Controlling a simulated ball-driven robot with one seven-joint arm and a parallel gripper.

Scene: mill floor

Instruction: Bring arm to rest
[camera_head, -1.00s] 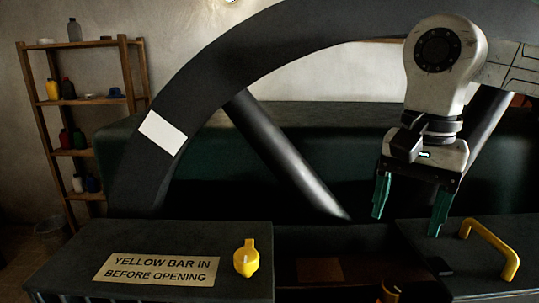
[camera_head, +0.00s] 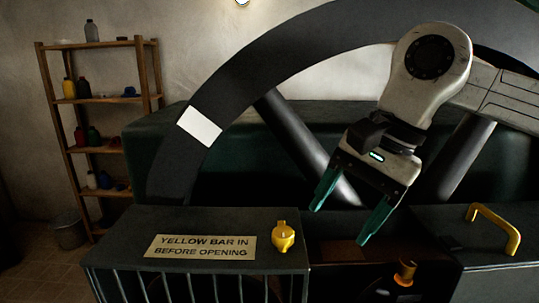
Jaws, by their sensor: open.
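My gripper (camera_head: 345,225) hangs from my white arm in the right half of the view. Its two green fingers are spread apart with nothing between them. They point down and to the left, above the open gap between the two dark housings. The arm passes in front of the large dark wheel (camera_head: 285,48), which has a white patch on its rim. I cannot tell the exact distance between the fingers and the wheel's spoke behind them.
A dark housing (camera_head: 120,250) with a label and a yellow knob (camera_head: 283,236) stands at the left front. A yellow handle (camera_head: 497,228) sits on the right housing. An orange-topped part (camera_head: 404,272) is low in the gap. A wooden shelf (camera_head: 97,99) stands at the back left.

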